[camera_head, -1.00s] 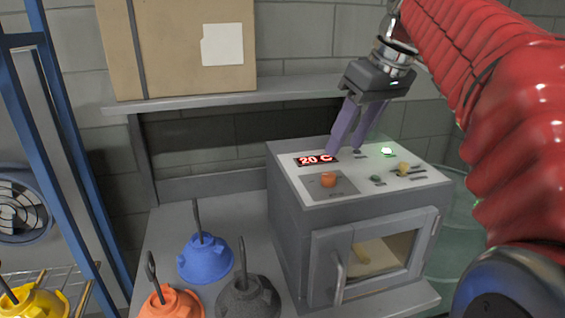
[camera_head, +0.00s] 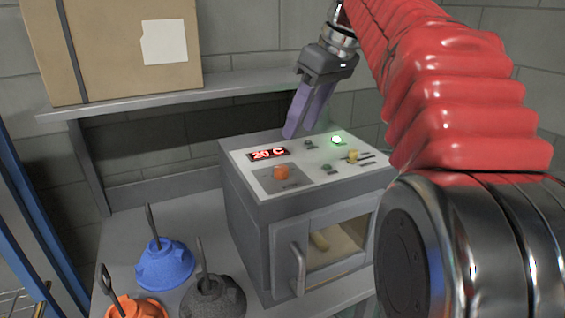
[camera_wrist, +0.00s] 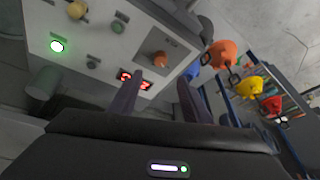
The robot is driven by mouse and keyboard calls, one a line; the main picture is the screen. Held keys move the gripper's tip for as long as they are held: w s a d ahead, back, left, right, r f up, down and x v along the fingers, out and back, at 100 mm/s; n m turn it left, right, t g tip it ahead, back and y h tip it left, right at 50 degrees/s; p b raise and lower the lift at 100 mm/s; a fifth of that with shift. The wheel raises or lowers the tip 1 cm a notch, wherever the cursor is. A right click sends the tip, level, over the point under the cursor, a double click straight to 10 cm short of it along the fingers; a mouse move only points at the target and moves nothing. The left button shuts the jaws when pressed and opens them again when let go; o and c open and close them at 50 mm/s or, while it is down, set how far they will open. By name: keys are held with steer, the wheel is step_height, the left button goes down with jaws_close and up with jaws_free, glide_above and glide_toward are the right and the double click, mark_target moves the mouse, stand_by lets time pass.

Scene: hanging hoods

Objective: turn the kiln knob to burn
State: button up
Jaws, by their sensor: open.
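The grey kiln (camera_head: 258,238) stands on the bench, its white sloped panel facing up. The panel carries an orange knob (camera_head: 281,172), a yellow knob (camera_head: 352,156), small dark green buttons and a lit green lamp (camera_head: 337,139). Its red display (camera_head: 268,154) reads 20 C.
Blue (camera_head: 164,264), dark grey (camera_head: 213,297) and orange (camera_head: 136,307) hoods with upright hooks stand left of the kiln. A shelf (camera_head: 200,86) with a cardboard box (camera_head: 110,45) is behind. The kiln door (camera_head: 322,250) has a window and handle.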

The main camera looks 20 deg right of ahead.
mark_target(281, 167)
steer(key=x, duration=1.1)
steer(key=shift+w+f, duration=0.1)
steer(key=shift+f, duration=0.2)
